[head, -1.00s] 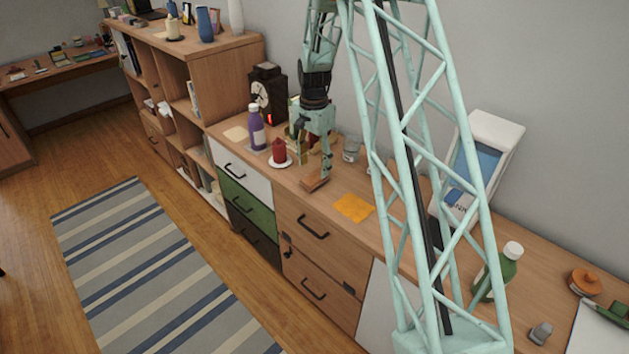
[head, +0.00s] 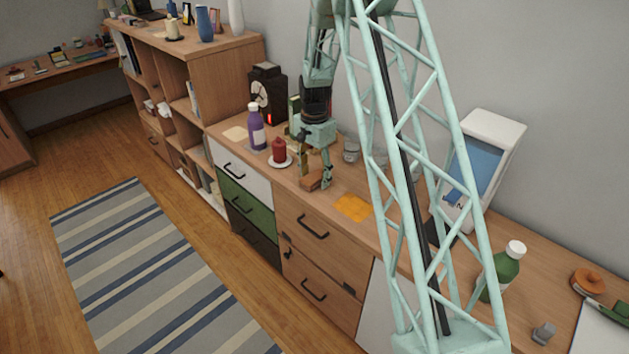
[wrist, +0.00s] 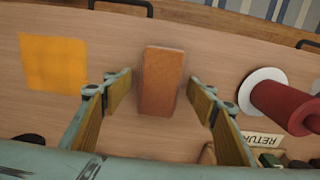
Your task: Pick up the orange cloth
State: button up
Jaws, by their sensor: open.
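The orange cloth (head: 353,207) lies flat on the wooden cabinet top, near its front edge. It also shows at the upper left of the wrist view (wrist: 54,63), flat and square. My gripper (head: 315,174) is open and points down, to the left of the cloth in the head view and apart from it. In the wrist view, the two fingers (wrist: 160,92) stand on either side of a brown block (wrist: 162,82), with nothing gripped. The cloth is in full view.
A red candle on a white dish (head: 279,160) and a purple bottle (head: 257,128) stand left of my gripper. A glass (head: 351,150) stands behind. A white-framed device (head: 480,165) and green bottle (head: 503,270) stand to the right. Bare wood surrounds the cloth.

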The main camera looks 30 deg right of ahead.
aim_at(314, 176)
jog(key=shift+c, duration=0.7)
jog(key=c, duration=0.8)
jog(key=shift+o, duration=0.2)
jog(key=shift+r, duration=0.1)
jog(key=shift+r+p, duration=0.45)
jog(key=shift+r, duration=1.2)
jog(key=s, duration=0.5)
jog(key=s+r+p, duration=0.1)
jog(key=s, duration=1)
jog(key=shift+d+r, duration=0.25)
jog(key=shift+d, duration=0.05)
jog(key=shift+s+a+r, duration=0.1)
jog(key=shift+r, duration=0.05)
